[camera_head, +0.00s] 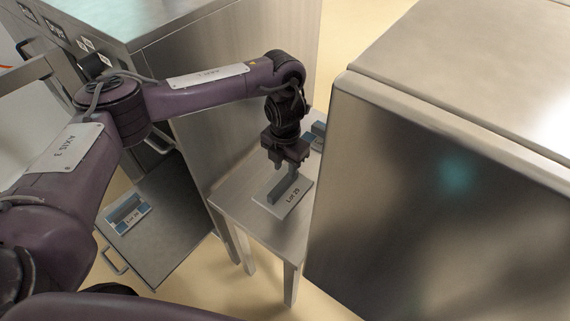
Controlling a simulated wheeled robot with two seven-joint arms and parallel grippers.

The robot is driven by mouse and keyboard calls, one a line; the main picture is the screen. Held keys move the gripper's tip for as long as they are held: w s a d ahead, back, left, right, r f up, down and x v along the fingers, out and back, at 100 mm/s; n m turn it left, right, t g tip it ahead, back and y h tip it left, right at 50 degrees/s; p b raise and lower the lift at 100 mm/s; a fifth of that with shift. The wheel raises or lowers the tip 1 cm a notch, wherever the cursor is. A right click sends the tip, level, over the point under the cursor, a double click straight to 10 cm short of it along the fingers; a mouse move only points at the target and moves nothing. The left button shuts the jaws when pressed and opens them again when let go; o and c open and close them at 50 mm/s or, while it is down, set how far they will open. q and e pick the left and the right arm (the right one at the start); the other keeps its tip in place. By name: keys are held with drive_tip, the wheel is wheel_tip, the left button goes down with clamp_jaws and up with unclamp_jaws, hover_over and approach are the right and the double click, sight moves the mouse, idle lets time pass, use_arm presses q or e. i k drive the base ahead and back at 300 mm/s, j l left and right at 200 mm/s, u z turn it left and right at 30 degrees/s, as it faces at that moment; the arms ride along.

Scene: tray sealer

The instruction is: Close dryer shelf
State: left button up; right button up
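A metal shelf (165,230) is pulled out low from the steel cabinet (190,130) on the left. Its handle (113,262) is at the front left edge. A small grey and blue piece with a lot label (128,214) lies on the shelf. My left gripper (288,166) points down at a grey piece labelled Lot 25 (297,196) on a small metal table, well to the right of the shelf. Its fingers are close to the piece's raised bar, but I cannot tell whether they grip it. My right gripper is not in view.
The small metal table (237,197) stands between the cabinet and a large steel box (440,190) on the right. Another grey and blue piece (318,135) lies at its back, partly behind my gripper. Bare floor (215,285) shows in front of the shelf.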

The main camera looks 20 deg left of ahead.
sight(179, 220)
drive_tip(key=k+j, duration=0.25)
drive_tip(key=k, duration=0.2)
drive_tip(key=k+j, duration=0.25)
drive_tip(key=k, duration=0.25)
